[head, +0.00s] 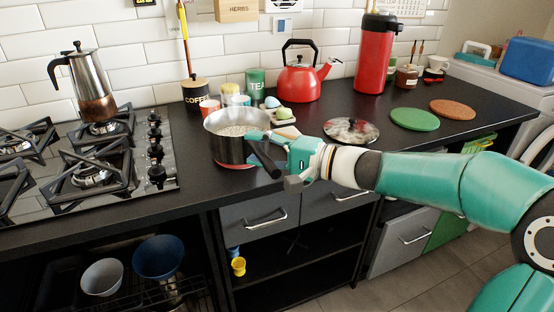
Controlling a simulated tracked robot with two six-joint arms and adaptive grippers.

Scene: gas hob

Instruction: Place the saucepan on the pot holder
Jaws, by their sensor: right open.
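The steel saucepan (228,150), with pale contents, stands upright on the dark counter to the right of the hob. A red edge (236,165), possibly of a pot holder, shows under its front; I cannot tell whether the pan rests fully on it. Its dark handle (265,163) points toward the front right. My right gripper (268,142) is open at the pan's right side, close to the handle; contact is unclear. A green round mat (415,119) and an orange-brown one (453,109) lie bare at the right. My left gripper is out of view.
A gas hob (160,185) with a moka pot (92,90) is at the left. Canisters, a red kettle (299,82) and a red flask (374,60) stand behind. Counter is free around the round mats.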

